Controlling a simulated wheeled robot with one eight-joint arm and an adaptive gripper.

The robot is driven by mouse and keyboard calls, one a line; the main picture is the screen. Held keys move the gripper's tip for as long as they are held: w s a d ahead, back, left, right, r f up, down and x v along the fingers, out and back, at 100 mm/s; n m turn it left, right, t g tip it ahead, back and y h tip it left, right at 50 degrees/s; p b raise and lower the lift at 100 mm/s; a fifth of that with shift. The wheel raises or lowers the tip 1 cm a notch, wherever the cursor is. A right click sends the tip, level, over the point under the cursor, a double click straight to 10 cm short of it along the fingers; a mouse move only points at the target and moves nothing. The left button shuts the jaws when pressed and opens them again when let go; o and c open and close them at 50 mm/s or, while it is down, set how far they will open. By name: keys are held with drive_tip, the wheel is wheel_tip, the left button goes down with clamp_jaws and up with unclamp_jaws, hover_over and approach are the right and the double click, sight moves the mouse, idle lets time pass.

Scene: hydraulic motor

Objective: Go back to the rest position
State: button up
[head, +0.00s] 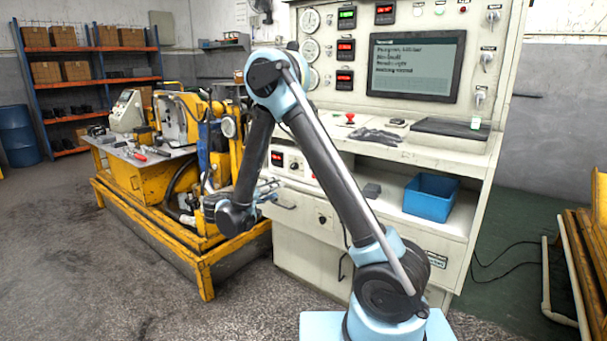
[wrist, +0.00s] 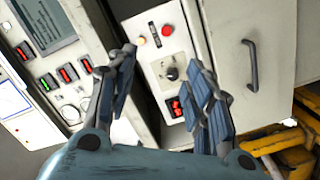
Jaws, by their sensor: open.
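My gripper (wrist: 160,85) shows in the wrist view with its two blue-grey fingers spread apart. Nothing is between them but the background. Behind the gap is a small control panel (wrist: 158,50) with a red button, a black knob and a red display. In the head view my gripper (head: 268,188) is small, at the end of my bent arm, in front of the lower part of the white test bench (head: 310,235). I cannot tell its exact distance from the bench.
The bench carries a monitor (head: 417,66), gauges, gloves (head: 376,136) and a blue bin (head: 431,196) on a lower shelf. A yellow machine frame (head: 160,222) stands at the left. Another yellow frame (head: 590,245) is at the right edge. The grey floor (head: 60,260) at front left is clear.

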drive_tip(key=s+d+r+g+y, duration=0.1)
drive_tip(key=s+d+r+g, duration=0.15)
drive_tip(key=d, duration=0.65)
drive_tip(key=s+d+r+g+y, duration=0.1)
drive_tip(key=s+d+g, duration=0.15)
drive_tip(key=d, duration=0.55)
drive_tip(key=s+d+r+g+y, duration=0.1)
drive_tip(key=s+d+g+y, duration=0.15)
drive_tip(key=d, duration=0.65)
drive_tip(key=s+d+f+g+y, duration=0.25)
drive_tip(key=s+d, duration=0.35)
drive_tip(key=s, duration=0.6)
drive_tip(key=s+f+m+y, duration=0.1)
drive_tip(key=s+f+y, duration=0.1)
drive_tip(key=s, duration=0.4)
drive_tip(key=s+a+f+m+y, duration=0.1)
drive_tip(key=s+f+y, duration=0.2)
drive_tip(key=s, duration=0.4)
drive_tip(key=shift+s+a+f+g, duration=0.15)
drive_tip(key=shift+a+f+g, duration=0.05)
drive_tip(key=shift+a+g, duration=0.1)
drive_tip(key=shift+w+d+f, duration=0.1)
drive_tip(key=shift+w+f, duration=0.1)
drive_tip(key=shift+w, duration=0.25)
